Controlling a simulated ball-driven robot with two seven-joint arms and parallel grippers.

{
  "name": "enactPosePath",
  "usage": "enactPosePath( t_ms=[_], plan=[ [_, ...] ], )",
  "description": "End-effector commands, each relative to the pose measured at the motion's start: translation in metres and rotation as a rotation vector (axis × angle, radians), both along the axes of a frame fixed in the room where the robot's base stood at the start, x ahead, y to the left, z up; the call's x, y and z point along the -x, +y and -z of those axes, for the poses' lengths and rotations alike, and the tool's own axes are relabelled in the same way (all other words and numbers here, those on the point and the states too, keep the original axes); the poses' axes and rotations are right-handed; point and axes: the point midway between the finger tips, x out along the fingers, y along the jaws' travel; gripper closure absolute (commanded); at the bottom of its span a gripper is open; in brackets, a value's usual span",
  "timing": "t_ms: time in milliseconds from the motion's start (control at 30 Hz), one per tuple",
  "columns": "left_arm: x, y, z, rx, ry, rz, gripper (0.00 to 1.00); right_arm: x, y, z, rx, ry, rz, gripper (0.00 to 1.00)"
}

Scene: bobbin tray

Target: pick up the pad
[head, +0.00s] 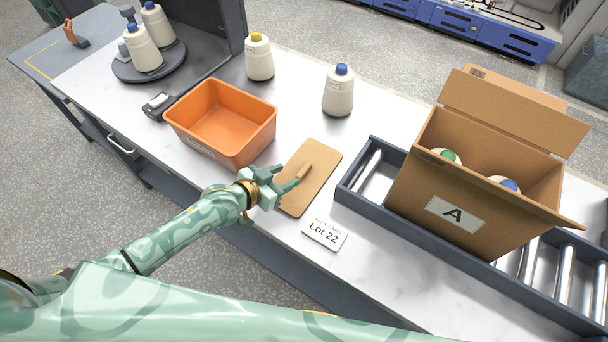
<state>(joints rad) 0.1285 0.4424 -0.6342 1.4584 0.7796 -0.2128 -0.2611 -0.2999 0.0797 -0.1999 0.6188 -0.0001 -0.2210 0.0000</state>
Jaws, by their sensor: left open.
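The pad is a flat tan rectangle with rounded corners (321,160), lying on the white table right of the orange bin. My left gripper (288,180) is open over the pad's left part, with a tan-tipped finger reaching across it. The gripper hides some of the pad's left edge. I cannot tell whether the fingers touch the pad. My right gripper is not in view.
The orange bin (215,150) stands close to the left gripper. A Lot 22 card (324,234) lies just in front of the pad. A cardboard box marked A (423,207) sits on the roller conveyor (350,190) to the right.

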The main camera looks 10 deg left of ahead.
Motion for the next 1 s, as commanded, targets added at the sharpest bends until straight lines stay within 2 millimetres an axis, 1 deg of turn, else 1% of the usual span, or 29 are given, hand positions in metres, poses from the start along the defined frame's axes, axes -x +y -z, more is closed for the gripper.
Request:
enactPosePath(
  t_ms=[100,167,300,433,700,767,800,867,900,1000],
  plan=[
    [-0.006,-0.005,0.004,0.001,0.001,0.000,0.54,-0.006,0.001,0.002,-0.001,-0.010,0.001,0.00],
    [-0.010,-0.009,0.007,0.001,0.000,0.000,0.54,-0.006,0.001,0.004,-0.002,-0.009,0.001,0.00],
    [-0.025,-0.025,0.019,0.002,0.000,0.000,0.54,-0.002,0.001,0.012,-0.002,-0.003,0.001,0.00],
    [-0.038,-0.032,0.026,0.001,0.000,0.000,0.54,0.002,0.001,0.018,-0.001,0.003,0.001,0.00],
    [-0.040,-0.034,0.026,-0.001,0.000,0.000,0.54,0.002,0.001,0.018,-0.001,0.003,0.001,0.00],
    [-0.040,-0.034,0.026,-0.001,0.001,0.000,0.70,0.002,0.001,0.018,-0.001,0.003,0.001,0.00],
    [-0.040,-0.034,0.026,-0.001,0.001,0.000,0.81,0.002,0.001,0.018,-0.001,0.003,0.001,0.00],
    [-0.040,-0.034,0.026,-0.001,0.001,0.000,0.98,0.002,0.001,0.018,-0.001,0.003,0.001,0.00],
    [-0.040,-0.034,0.026,-0.001,0.001,0.000,1.00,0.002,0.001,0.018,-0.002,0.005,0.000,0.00],
    [-0.040,-0.033,0.026,-0.001,0.001,-0.001,1.00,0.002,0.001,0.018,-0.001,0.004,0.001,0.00]
  ],
)
